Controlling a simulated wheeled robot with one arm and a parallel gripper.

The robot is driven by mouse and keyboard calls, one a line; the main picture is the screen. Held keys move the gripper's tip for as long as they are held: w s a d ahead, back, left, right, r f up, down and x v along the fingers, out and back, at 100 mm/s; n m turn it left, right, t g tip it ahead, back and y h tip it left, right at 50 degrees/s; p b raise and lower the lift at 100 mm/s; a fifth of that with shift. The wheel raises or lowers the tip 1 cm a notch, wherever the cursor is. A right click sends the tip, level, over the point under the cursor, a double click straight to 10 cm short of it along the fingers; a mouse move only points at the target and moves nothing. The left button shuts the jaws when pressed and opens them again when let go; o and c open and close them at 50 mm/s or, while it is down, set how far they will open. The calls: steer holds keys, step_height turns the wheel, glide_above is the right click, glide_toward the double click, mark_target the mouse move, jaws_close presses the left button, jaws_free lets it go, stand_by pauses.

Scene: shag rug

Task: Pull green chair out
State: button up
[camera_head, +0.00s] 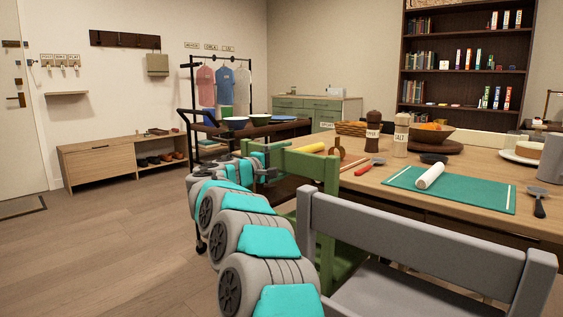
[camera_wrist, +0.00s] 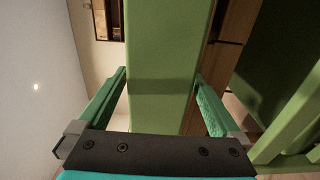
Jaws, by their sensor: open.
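The green chair (camera_head: 329,200) stands at the near left side of the wooden table (camera_head: 455,178), in the middle of the head view. My gripper (camera_head: 265,172) is at the left end of its back. In the wrist view a broad green part of the chair (camera_wrist: 160,45) lies between the two teal fingers of my gripper (camera_wrist: 161,82). The fingers are open, one on each side of it. Whether either finger touches it I cannot tell. My arm hides the chair's lower left part in the head view.
A grey chair (camera_head: 420,236) stands close in front, right of the green one. The table holds a green mat (camera_head: 460,191), a rolling pin (camera_head: 431,175), mills and a bowl (camera_head: 430,133). A dark cart (camera_head: 258,131) stands behind. The wooden floor at left is clear.

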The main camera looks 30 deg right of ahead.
jaws_close()
stand_by(0.8)
